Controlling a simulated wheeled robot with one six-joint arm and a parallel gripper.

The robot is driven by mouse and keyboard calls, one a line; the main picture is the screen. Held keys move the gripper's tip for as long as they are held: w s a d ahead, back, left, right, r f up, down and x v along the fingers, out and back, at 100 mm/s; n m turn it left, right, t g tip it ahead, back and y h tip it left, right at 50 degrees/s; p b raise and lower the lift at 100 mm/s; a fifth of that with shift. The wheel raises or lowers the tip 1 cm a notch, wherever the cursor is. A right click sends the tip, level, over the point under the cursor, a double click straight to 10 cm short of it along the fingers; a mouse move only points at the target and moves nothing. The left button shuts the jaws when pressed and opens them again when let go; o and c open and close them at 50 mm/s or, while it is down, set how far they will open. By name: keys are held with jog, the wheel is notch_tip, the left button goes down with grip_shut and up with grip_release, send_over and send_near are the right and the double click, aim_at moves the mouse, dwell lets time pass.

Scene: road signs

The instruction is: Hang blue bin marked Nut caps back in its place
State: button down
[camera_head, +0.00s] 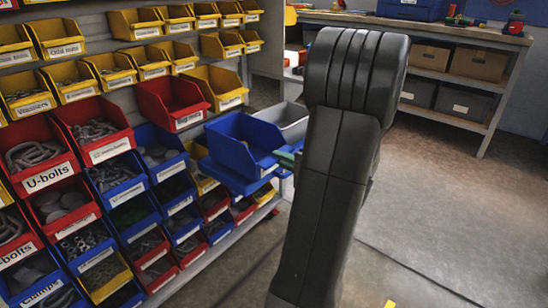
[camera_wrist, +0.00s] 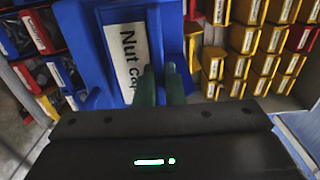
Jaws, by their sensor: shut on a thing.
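The blue bin marked Nut caps (camera_head: 238,143) is held in the air in front of the rack of bins. In the wrist view the blue bin (camera_wrist: 85,25) fills the upper left, and its white label (camera_wrist: 126,55) reads "Nut ca…", the rest hidden by my fingers. My gripper (camera_wrist: 162,84) has green fingers shut on the bin's front by the label. In the head view the gripper (camera_head: 288,160) shows only partly, at the bin's right side behind my arm. The bin hides part of the rack behind it.
The rack holds rows of yellow bins (camera_head: 95,70), red bins (camera_head: 172,102) and blue bins (camera_head: 162,150), many with parts inside. A grey bin (camera_head: 287,118) stands behind the held bin. A workbench (camera_head: 440,22) is at the back right. The floor at right is mostly clear.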

jog(key=v, duration=0.6)
jog(key=shift+s+d+b, duration=0.25)
jog(key=shift+b, duration=0.1)
dwell(0.8)
